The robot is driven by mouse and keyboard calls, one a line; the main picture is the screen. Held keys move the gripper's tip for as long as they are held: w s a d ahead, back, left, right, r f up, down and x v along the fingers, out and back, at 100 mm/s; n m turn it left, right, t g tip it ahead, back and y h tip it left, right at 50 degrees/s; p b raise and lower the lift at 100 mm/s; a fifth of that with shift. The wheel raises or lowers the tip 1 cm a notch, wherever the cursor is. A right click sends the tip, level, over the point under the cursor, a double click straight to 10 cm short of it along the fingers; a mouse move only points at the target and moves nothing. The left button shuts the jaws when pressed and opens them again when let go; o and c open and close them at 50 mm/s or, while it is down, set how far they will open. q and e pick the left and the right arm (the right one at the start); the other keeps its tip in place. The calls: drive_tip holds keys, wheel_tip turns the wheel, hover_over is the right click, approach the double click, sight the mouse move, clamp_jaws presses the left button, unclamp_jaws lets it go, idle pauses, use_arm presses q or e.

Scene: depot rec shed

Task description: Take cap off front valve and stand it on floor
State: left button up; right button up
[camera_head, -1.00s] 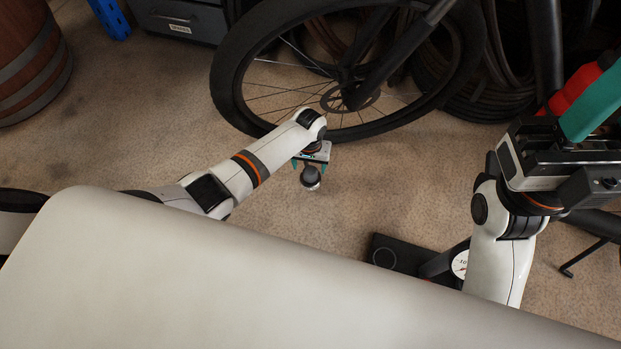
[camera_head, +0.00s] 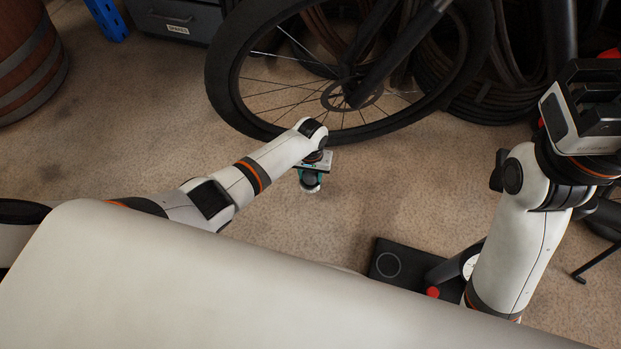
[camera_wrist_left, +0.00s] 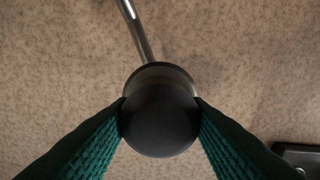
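My left gripper (camera_head: 311,181) is low over the carpet, just in front of the bicycle's front wheel (camera_head: 225,85). In the left wrist view its teal fingers (camera_wrist_left: 160,112) press on both sides of a dark round piece (camera_wrist_left: 160,118), which appears to be the cap. A thin metal rod (camera_wrist_left: 138,30) runs away behind it; whether the two are joined is hidden. In the head view the gripper mostly covers this piece. The valve is not clearly visible. My right gripper (camera_head: 590,110) is raised at the right edge; its fingers do not show clearly.
A black base (camera_head: 398,262) with a round gauge and a red knob (camera_head: 433,292) stands on the floor right of centre. Coiled hoses (camera_head: 490,85) lie behind the wheel. A drawer unit (camera_head: 175,18) and barrel (camera_head: 30,60) stand back left. The carpet (camera_head: 130,130) is clear at left.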

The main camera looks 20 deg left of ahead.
use_arm(q)
drive_tip(key=c, duration=0.4)
drive_tip(key=shift+r, duration=0.1)
